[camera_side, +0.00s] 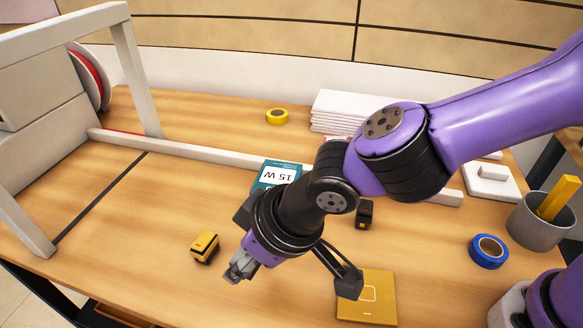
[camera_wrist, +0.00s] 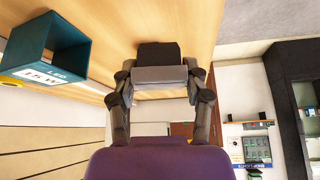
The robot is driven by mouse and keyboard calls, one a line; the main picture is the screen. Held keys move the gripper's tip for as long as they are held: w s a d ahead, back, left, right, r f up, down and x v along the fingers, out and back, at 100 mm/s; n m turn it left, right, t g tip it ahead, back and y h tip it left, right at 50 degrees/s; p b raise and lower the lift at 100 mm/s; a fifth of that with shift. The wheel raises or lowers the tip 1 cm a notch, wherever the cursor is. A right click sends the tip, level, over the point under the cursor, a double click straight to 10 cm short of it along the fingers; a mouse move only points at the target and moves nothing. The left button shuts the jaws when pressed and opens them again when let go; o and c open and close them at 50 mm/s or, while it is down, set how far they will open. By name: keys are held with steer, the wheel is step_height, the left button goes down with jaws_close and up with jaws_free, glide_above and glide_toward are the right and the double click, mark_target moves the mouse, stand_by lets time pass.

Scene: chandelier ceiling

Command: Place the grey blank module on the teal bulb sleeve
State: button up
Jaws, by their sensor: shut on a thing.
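The teal bulb sleeve (camera_side: 270,165) is on the table beyond my wrist in the side view, its "15 W" label showing and its lower part hidden by my arm. In the wrist view the sleeve (camera_wrist: 33,40) is at upper left, its hollow open end visible. My gripper (camera_side: 238,269) is at the front of the table, left of centre, tilted down-left and apart from the sleeve. In the wrist view my gripper (camera_wrist: 160,84) is shut on the grey blank module (camera_wrist: 160,75), a grey face with a darker part behind it. The module is hard to separate from the fingers in the side view.
A yellow-black block (camera_side: 205,247) stands just left of my gripper. A gold box (camera_side: 367,299), black-red block (camera_side: 364,214), blue tape (camera_side: 489,251) and grey cup (camera_side: 540,228) are to the right. A white rail (camera_side: 190,147) crosses behind. The left tabletop is mostly clear.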

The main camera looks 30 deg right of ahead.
steer(key=w+d+r+m, duration=0.2)
steer(key=w+d+r, duration=0.2)
steer(key=r, duration=0.7)
steer(key=h, duration=0.1)
glide_above(269, 173)
steer(key=s, duration=0.2)
steer(key=shift+t, duration=0.4)
steer(key=f, duration=0.6)
steer(key=shift+s+d+f, duration=0.15)
steer(key=shift+d+f, duration=0.05)
steer(key=shift+d, duration=0.15)
steer(key=shift+f, duration=0.15)
steer(key=shift+w+f, duration=0.2)
steer(key=shift+f, duration=1.75)
steer(key=shift+f, duration=0.2)
steer(key=o, duration=1)
